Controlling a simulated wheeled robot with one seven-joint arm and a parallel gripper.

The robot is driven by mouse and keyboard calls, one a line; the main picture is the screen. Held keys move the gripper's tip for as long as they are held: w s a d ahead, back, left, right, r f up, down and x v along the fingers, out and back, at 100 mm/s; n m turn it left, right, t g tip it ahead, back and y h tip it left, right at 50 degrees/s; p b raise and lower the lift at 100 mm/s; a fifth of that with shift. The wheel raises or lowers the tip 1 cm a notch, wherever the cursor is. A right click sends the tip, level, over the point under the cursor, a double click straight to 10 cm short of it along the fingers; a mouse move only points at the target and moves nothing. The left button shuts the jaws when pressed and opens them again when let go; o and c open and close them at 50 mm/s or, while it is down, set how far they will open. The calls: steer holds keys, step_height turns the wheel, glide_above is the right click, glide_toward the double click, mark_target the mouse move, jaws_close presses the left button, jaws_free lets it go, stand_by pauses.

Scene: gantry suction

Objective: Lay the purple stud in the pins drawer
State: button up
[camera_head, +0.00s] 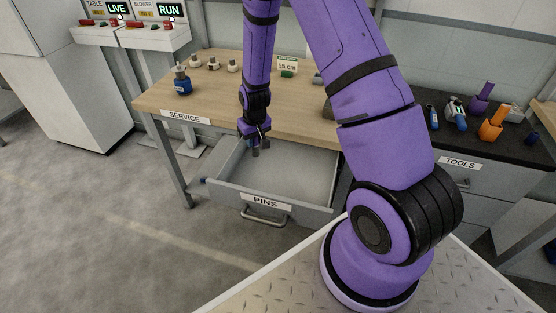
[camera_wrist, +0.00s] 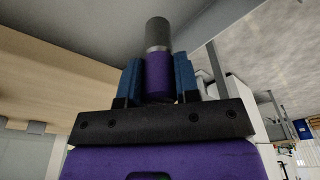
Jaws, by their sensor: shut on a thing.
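The purple stud (camera_wrist: 159,74) is between the blue finger pads of my gripper (camera_wrist: 159,80) in the wrist view, with its grey end (camera_wrist: 158,31) pointing away from the palm. My gripper is shut on it. In the head view my gripper (camera_head: 254,143) hangs over the back left part of the open pins drawer (camera_head: 285,183), with the stud's grey end pointing down. I cannot tell whether the stud touches the drawer floor. The drawer is pulled out, and its visible floor looks empty.
The wooden service bench (camera_head: 215,95) is above and behind the drawer. It holds a blue bottle-like item (camera_head: 182,84) and several small pale-topped parts. A dark tools counter (camera_head: 465,140) with purple and orange items stands at the right. The drawer's front and right are clear inside.

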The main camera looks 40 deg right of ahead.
steer(key=s+d+f+m, duration=0.1)
steer(key=s+d+f, duration=0.1)
steer(key=s+d, duration=0.4)
glide_above(281, 177)
steer(key=shift+s+f, duration=0.1)
steer(key=shift+f, duration=5)
steer(key=shift+f, duration=0.1)
steer(key=o, duration=1)
